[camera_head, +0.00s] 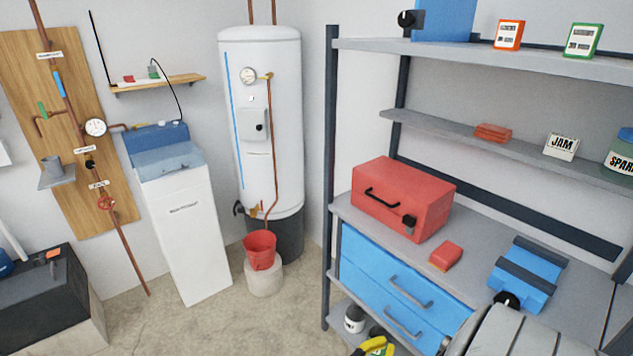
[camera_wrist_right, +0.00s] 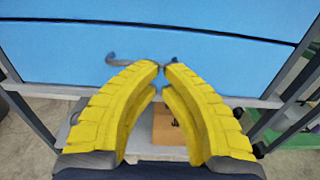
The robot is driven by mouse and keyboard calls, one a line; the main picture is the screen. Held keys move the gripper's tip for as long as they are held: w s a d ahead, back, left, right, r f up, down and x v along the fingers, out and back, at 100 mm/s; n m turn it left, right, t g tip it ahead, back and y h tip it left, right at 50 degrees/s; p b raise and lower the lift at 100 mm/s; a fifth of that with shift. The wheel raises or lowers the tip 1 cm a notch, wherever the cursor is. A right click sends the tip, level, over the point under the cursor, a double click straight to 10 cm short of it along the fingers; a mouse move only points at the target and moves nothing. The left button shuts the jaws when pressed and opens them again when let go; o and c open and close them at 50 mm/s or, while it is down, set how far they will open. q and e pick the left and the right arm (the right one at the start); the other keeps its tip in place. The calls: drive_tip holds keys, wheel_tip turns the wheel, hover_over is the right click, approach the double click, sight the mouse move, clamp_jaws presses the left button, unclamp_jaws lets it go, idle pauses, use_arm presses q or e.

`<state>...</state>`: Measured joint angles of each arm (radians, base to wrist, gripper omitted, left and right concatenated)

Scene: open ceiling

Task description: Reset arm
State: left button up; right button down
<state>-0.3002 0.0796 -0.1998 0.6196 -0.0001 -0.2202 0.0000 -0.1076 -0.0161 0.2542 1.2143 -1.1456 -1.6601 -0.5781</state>
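My right gripper (camera_wrist_right: 161,66) has two curved yellow fingers with their tips drawn nearly together; nothing shows held between them. In the head view, only part of the right gripper (camera_head: 377,347) shows at the bottom edge, low in front of the shelf unit. In the wrist view the fingertips are in front of a blue drawer front (camera_wrist_right: 60,58) and overlap its dark handle (camera_wrist_right: 118,61); I cannot tell if they touch it. My left gripper is not in view.
The grey shelf unit (camera_head: 330,170) holds a red toolbox (camera_head: 400,195), a small red block (camera_head: 446,255), a blue object (camera_head: 530,275) and blue drawers (camera_head: 375,275). A white canister (camera_head: 354,318) stands low beside the gripper. Floor (camera_head: 240,325) at centre-left is clear.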

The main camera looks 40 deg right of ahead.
drive_tip(key=w+a+f+m+t+y, duration=0.15)
drive_tip(key=a+f+y, duration=0.25)
drive_tip(key=f, duration=0.5)
drive_tip(key=a+f+m+t+y, duration=0.1)
drive_tip(key=a+f+m+y, duration=0.25)
drive_tip(key=f, duration=0.55)
drive_tip(key=s+a+f+m+t+y, duration=0.1)
drive_tip(key=s+a+f+m+y, duration=0.15)
drive_tip(key=a+f, duration=0.25)
drive_tip(key=s+a+f+m+y, duration=0.1)
drive_tip(key=s+a+f+y, duration=0.15)
drive_tip(key=a+f, duration=0.35)
drive_tip(key=s+a+f+m+y, duration=0.4)
drive_tip(key=s+a+f+y, duration=0.15)
drive_tip(key=s+a, duration=0.4)
drive_tip(key=s+f+g, duration=0.1)
drive_tip(key=s+f, duration=0.1)
drive_tip(key=s, duration=1)
drive_tip(key=shift+a+m, duration=0.35)
drive_tip(key=shift+m, duration=0.1)
drive_tip(key=shift+f, duration=0.1)
